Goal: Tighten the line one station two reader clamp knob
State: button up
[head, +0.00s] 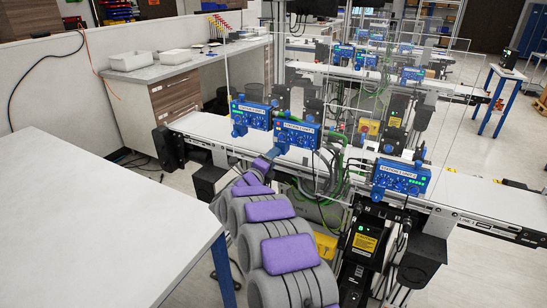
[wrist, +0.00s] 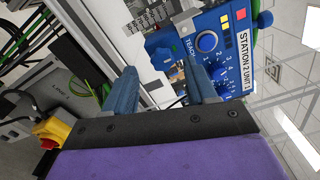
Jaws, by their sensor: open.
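The blue reader box (wrist: 232,65), labelled "STATION 2 UNIT 1", shows in the wrist view with a round blue button, small dials and coloured squares on its face. In the head view, a blue box (head: 297,132) stands just beyond my arm's end at the conveyor. A blue knob (wrist: 160,57) sits at the box's left side in the wrist view, and another blue knob (wrist: 265,19) is at its far right edge. My gripper (wrist: 158,75) is open, its two blue-grey fingers apart and nothing held. The first knob appears beyond the gap between the fingertips; contact cannot be told.
Other blue boxes stand left (head: 252,113) and right (head: 400,178) along the conveyor (head: 205,127). Clear panels rise behind. Green and black cables hang below the boxes. A yellow-and-red switch (wrist: 48,133) is at the wrist view's lower left. A white table (head: 90,220) is at left.

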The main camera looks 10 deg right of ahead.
jog(key=p+v, duration=0.2)
jog(key=v, duration=1.3)
jog(key=shift+a, duration=0.1)
jog(key=a+r+n+y, duration=0.6)
jog(key=a+n+y, duration=0.1)
jog(key=n+y, duration=0.25)
jog(key=s+a+r+n+g+y, duration=0.15)
jog(key=s+n+g+y, duration=0.35)
jog(key=s+n, duration=0.5)
jog(key=s+d+f+n+g+h, duration=0.1)
jog(key=s+d+n+g, duration=0.2)
jog(key=s, duration=1)
jog(key=s+d+f+n+g+h, duration=0.1)
jog(key=s+d+f+n+g, duration=0.1)
jog(key=s+d, duration=0.8)
jog(key=s+d+f+n+g+h, duration=0.2)
jog(key=s+d+n+g, duration=0.2)
jog(key=s, duration=1.4)
jog(key=shift+d+f+g, duration=0.25)
jog(key=shift+d+g, duration=0.95)
